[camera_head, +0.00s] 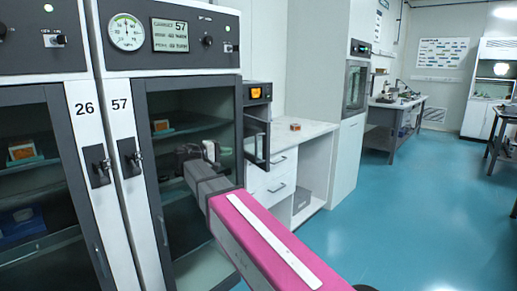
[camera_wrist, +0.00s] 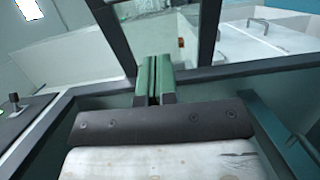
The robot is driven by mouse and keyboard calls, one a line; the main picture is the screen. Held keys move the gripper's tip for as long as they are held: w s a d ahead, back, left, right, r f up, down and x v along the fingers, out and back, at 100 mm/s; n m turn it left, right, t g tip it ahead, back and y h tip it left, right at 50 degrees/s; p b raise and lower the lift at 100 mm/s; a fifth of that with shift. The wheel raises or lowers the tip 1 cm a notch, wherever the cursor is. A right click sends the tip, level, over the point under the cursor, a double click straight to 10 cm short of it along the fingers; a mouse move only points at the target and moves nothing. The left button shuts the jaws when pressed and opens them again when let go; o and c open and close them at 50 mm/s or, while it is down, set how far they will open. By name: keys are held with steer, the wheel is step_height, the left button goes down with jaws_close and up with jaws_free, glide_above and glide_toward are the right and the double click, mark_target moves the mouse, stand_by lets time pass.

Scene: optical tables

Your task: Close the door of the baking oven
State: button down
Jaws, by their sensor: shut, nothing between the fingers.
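My gripper (camera_head: 188,150) is in front of the glass, small and dark in the head view. In the wrist view my gripper (camera_wrist: 153,75) has its green fingers together and empty, near dark frame bars and glass. Whether they touch is unclear.
A matching cabinet marked 26 (camera_head: 84,108) adjoins on the left. The blue floor (camera_head: 400,220) is open at right.

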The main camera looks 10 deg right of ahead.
steer(key=r, duration=0.1)
glide_toward(260, 142)
steer(key=x, duration=0.7)
steer(key=shift+d+f, duration=0.1)
steer(key=shift+d, duration=0.15)
steer(key=shift+w+d, duration=0.1)
steer(key=shift+d, duration=0.05)
